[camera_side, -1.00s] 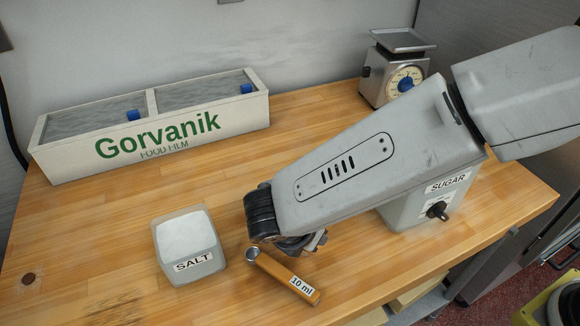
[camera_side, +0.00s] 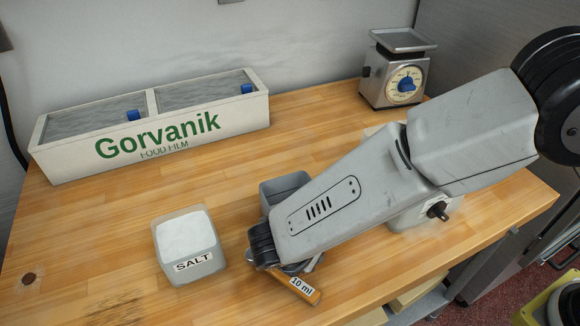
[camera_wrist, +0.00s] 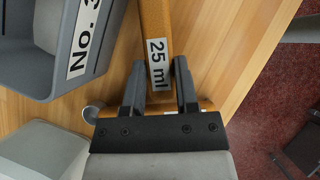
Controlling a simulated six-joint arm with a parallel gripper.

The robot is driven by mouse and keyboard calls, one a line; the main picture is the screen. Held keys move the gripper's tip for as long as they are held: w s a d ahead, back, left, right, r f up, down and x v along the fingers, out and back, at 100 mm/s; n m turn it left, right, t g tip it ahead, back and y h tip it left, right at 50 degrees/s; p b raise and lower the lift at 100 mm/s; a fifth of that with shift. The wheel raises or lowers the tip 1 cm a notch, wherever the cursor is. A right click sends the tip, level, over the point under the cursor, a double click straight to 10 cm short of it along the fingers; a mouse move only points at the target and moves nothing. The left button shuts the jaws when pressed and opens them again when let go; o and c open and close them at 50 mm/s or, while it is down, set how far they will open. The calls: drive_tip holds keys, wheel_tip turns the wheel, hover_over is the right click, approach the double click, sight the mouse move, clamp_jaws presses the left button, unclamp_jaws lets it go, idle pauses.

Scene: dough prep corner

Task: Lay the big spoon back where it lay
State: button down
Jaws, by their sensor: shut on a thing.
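My gripper (camera_wrist: 159,65) is shut on the orange-brown handle of the big spoon (camera_wrist: 155,25), labelled 25 ml, near the label end. The spoon's bowl is out of the wrist view, and in the side view my arm hides this spoon. A smaller spoon (camera_side: 304,290), labelled 10 ml, lies near the front of the table. Its round metal bowl (camera_wrist: 92,113) and part of its handle show beneath my gripper in the wrist view. I cannot tell whether the big spoon touches the table.
A grey open bin (camera_side: 270,196) stands behind my gripper; its label begins "No." in the wrist view (camera_wrist: 60,75). The salt box (camera_side: 190,250) stands to the left. The film box (camera_side: 235,125) and scale (camera_side: 372,88) stand at the back. The front-left tabletop is clear.

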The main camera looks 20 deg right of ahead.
drive_tip(key=shift+f, duration=0.7)
idle(0.7)
drive_tip(key=shift+c, duration=1.5)
unclamp_jaws()
drive_tip(key=shift+r, duration=0.1)
drive_tip(key=shift+v, duration=3.8)
